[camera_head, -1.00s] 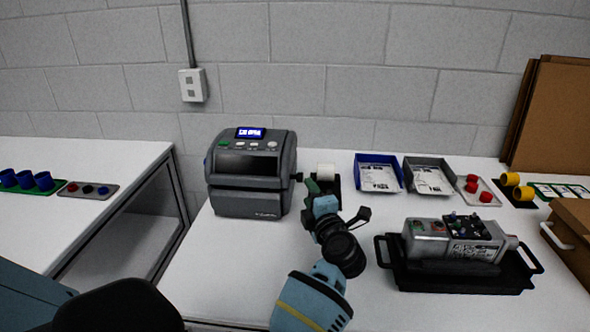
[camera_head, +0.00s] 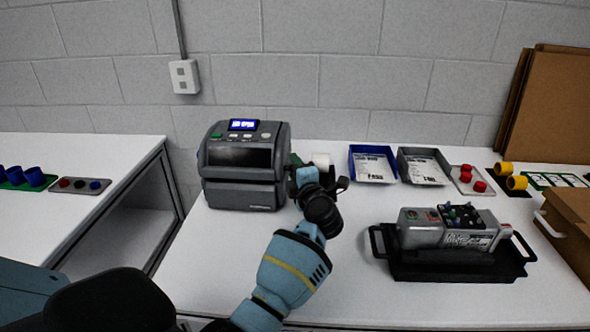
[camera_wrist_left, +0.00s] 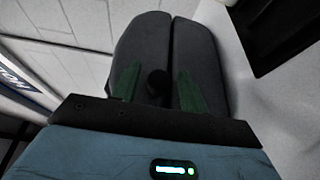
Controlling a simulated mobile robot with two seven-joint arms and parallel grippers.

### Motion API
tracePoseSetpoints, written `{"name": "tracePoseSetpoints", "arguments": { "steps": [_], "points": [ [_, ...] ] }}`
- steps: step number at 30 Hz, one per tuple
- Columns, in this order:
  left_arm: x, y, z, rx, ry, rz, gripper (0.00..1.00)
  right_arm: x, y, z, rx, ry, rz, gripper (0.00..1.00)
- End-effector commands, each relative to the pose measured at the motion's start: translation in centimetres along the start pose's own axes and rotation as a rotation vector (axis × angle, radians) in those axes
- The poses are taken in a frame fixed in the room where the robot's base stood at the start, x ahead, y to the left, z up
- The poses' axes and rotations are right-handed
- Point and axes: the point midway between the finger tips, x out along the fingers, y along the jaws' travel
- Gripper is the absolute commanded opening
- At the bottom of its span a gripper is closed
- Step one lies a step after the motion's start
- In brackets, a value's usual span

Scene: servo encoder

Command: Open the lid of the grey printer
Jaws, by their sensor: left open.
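The grey printer (camera_head: 243,165) stands shut on the white table, with a lit blue display and buttons on top. Its right side fills the upper middle of the left wrist view (camera_wrist_left: 140,45), where a seam splits lid from base. A dark round knob (camera_wrist_left: 157,82) sticks out of that side beside the seam. My left gripper (camera_wrist_left: 157,88) is open, with one green finger on each side of the knob; contact cannot be told. In the head view the left gripper (camera_head: 296,160) is at the printer's right side and hides the knob. My right gripper is not in view.
A white label roll (camera_head: 321,160) stands just behind my left gripper. Blue (camera_head: 372,180) and grey (camera_head: 436,180) bins hold papers at the back. A black tray (camera_head: 400,268) with a grey device (camera_head: 425,232) sits at right. The table in front of the printer is clear.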

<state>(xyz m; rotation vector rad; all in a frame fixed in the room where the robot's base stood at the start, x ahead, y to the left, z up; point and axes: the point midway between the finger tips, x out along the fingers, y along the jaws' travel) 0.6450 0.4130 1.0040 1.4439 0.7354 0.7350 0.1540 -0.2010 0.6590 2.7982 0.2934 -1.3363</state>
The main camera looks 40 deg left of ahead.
Motion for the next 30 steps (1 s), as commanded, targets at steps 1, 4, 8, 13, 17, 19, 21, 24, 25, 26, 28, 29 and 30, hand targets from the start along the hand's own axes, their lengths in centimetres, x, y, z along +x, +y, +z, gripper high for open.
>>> {"name": "tracePoseSetpoints", "arguments": {
  "steps": [1, 4, 8, 13, 17, 19, 21, 24, 25, 26, 28, 29, 30],
  "points": [
    [0.29, 0.05, 0.0, 0.0, 0.0, 0.001, 0.44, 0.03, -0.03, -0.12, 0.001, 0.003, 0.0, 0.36],
    [0.51, 0.05, -0.02, -0.001, 0.0, 0.001, 0.44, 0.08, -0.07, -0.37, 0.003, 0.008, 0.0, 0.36],
    [0.52, 0.05, -0.02, -0.001, 0.0, 0.0, 0.44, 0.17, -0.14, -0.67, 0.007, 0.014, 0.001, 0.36],
    [0.5, 0.04, -0.02, -0.001, 0.0, 0.0, 0.32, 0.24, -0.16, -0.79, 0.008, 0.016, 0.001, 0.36],
    [0.49, 0.04, -0.02, -0.001, 0.0, 0.0, 0.15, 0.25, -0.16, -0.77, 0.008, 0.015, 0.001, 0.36],
    [0.49, 0.04, -0.02, -0.001, 0.0, 0.0, 0.06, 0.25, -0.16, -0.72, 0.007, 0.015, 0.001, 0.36],
    [0.48, 0.04, -0.02, -0.001, 0.0, 0.0, 0.0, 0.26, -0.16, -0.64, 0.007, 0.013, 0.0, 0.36],
    [0.48, 0.04, -0.02, -0.001, 0.0, 0.0, 0.0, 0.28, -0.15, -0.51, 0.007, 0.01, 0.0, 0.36],
    [0.48, 0.04, -0.02, -0.001, 0.0, 0.0, 0.0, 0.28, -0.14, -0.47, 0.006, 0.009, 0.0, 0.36],
    [0.48, 0.05, 0.0, -0.001, 0.0, 0.0, 0.0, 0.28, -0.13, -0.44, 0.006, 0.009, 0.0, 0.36],
    [0.53, 0.12, 0.07, -0.001, 0.0, -0.003, 0.0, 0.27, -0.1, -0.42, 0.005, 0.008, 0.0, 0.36],
    [0.56, 0.18, 0.14, 0.0, 0.0, -0.005, 0.0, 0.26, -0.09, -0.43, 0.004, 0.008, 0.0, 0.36],
    [0.63, 0.27, 0.26, 0.001, 0.0, -0.009, 0.0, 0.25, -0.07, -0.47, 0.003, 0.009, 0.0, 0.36]
  ]
}}
